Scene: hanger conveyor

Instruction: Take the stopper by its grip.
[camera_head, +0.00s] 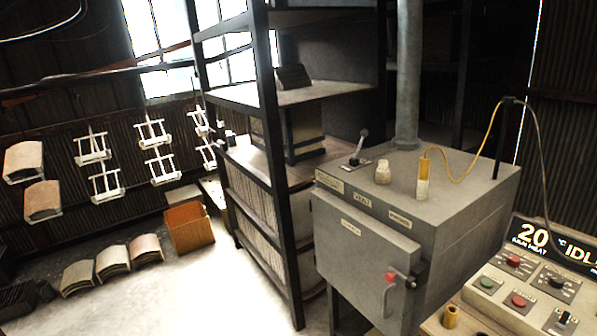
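A grey box-shaped oven (400,215) stands right of centre. On its top, left of the middle, sits a small cream piece (383,171) with a wider body and a narrower upper part; it looks like the stopper and is upright. I cannot tell whether it sits in a hole or on the surface. Right of it stands a yellow and white cylinder (423,180) with a yellow cable. My gripper is not in view, so its state and distance do not show.
The yellow cable (478,160) loops to a post at right. A control panel (530,285) is lower right, shelves (270,150) left. The floor (200,290) at left is mostly clear.

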